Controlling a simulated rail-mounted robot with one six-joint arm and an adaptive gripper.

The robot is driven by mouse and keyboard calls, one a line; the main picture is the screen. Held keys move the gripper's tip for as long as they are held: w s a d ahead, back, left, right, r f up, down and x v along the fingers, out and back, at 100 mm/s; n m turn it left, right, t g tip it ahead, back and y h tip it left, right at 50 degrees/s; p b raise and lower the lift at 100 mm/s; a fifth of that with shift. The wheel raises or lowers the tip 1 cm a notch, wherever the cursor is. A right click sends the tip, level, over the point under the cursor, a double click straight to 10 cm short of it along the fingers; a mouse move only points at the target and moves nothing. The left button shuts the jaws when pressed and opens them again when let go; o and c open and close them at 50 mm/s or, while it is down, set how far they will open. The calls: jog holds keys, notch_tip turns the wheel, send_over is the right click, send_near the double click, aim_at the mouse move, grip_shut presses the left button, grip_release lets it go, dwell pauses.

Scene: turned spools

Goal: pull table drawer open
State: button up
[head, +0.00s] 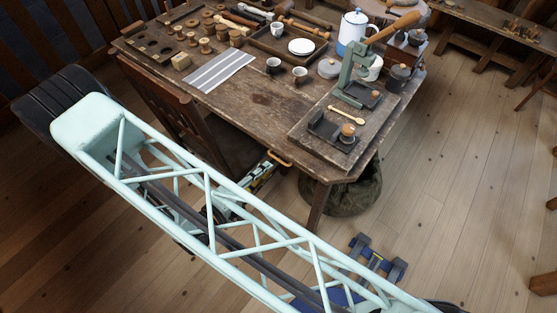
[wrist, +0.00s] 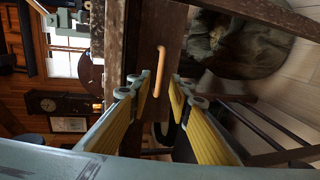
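The wooden table (head: 262,112) has a pale orange bar handle (head: 279,158) on its drawer, just under the top's edge. In the wrist view the handle (wrist: 159,68) stands upright in the picture on the dark brown drawer front (wrist: 165,28). My gripper (wrist: 158,92) is open, with yellow-padded fingers on either side of the handle's lower end. There appears to be a gap on both sides. In the head view my gripper (head: 264,172) is just below and left of the handle, partly hidden by my arm. The drawer's inside is not visible.
A wooden chair (head: 165,105) stands close by on the left. A dark fabric sack or basket (head: 352,190) sits on the floor under the table's right end, behind a table leg (head: 318,205). Cups, tools and a lever press (head: 352,75) crowd the tabletop. Floor to the right is open.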

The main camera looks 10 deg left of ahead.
aim_at(278, 159)
jog(key=shift+b+x, duration=0.6)
jog(key=shift+x, duration=3.55)
jog(key=shift+c, duration=0.8)
grip_shut()
